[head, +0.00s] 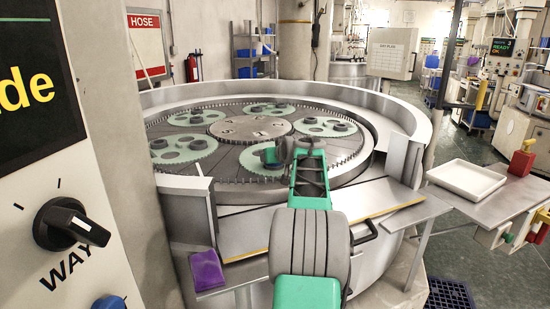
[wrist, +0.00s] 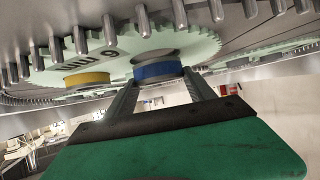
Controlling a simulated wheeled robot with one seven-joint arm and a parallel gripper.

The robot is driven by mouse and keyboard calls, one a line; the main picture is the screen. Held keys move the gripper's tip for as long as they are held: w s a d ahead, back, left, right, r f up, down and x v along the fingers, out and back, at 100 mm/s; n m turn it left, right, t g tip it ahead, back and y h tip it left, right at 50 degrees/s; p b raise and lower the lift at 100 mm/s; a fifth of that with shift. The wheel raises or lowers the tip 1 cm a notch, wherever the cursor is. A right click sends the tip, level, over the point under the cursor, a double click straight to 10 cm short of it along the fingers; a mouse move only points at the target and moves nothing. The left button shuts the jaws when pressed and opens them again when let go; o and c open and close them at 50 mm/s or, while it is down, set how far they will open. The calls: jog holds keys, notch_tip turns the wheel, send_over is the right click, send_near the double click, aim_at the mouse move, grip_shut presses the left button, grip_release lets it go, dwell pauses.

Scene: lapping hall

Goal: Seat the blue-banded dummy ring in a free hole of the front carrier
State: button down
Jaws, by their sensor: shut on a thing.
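The blue-banded dummy ring (wrist: 158,70) is between the two fingers of my gripper (wrist: 163,80) in the wrist view, which shows the scene upside down. The gripper is shut on it. The ring is close against the pale green toothed front carrier (wrist: 198,45); I cannot tell whether it is in a hole or just above. A yellow-banded ring (wrist: 87,79) is on the same carrier, to the left in the wrist view. In the head view my gripper (head: 274,156) is over the front carrier (head: 252,161) and hides much of it and the held ring.
Several other green carriers (head: 185,148) with dark rings lie around the central plate (head: 250,128). Upright metal pins ring the lap's edge. A purple pad (head: 206,271) lies at the front left. A white tray (head: 466,178) stands on a side table at the right.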

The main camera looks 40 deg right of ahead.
jog(key=shift+f+b, duration=0.55)
jog(key=shift+f, duration=0.1)
jog(key=c, duration=0.7)
grip_release()
jog(key=shift+r, duration=0.1)
jog(key=o, duration=0.4)
jog(key=shift+o, duration=0.2)
jog(key=shift+f, duration=0.25)
jog(key=b+v, duration=0.1)
jog(key=v, duration=0.7)
jog(key=shift+b, duration=0.35)
